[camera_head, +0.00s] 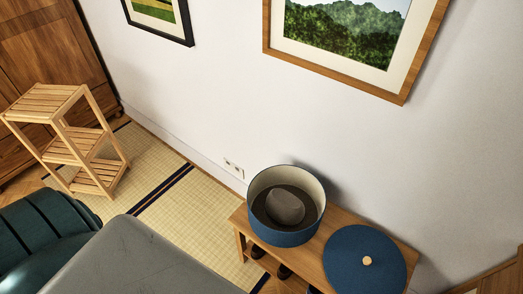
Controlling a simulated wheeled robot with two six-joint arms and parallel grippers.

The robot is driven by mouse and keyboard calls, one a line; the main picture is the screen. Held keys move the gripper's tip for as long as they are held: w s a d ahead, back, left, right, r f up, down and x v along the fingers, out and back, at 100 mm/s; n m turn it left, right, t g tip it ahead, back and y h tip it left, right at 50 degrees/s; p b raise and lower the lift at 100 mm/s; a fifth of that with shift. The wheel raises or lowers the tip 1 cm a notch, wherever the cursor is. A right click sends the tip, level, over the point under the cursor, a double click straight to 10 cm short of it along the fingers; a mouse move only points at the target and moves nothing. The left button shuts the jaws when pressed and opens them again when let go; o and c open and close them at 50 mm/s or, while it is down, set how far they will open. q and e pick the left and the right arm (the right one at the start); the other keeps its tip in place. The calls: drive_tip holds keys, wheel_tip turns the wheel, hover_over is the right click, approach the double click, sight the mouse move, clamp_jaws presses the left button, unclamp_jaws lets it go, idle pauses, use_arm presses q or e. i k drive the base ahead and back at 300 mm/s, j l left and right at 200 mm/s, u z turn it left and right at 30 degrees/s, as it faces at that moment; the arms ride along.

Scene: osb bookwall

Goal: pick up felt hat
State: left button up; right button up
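A dark grey-brown felt hat (286,207) lies inside a round blue box (284,238) with a cream inner wall. The hat's crown faces up and its brim sits within the box. The box stands open on the left part of a wooden bench (322,243). Its round blue lid (364,262), with a light wooden knob, lies on the bench to the right of the box. Neither of my grippers shows in the head view.
A slatted wooden shelf (79,135) stands on the tatami mat at the left, before a wooden wardrobe (50,45). Dark green upholstered furniture (40,235) and a grey surface (135,262) fill the lower left. Shoes (284,271) sit under the bench. Framed pictures hang on the white wall.

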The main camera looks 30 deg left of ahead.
sight(287, 208)
drive_tip(key=i+l+u, duration=0.1)
drive_tip(key=u, duration=0.65)
drive_tip(key=k+j+z, duration=0.25)
drive_tip(key=z, duration=0.25)
drive_tip(key=k+j+z, duration=0.2)
drive_tip(key=z, duration=0.25)
drive_tip(key=k+z, duration=0.35)
drive_tip(key=z, duration=0.15)
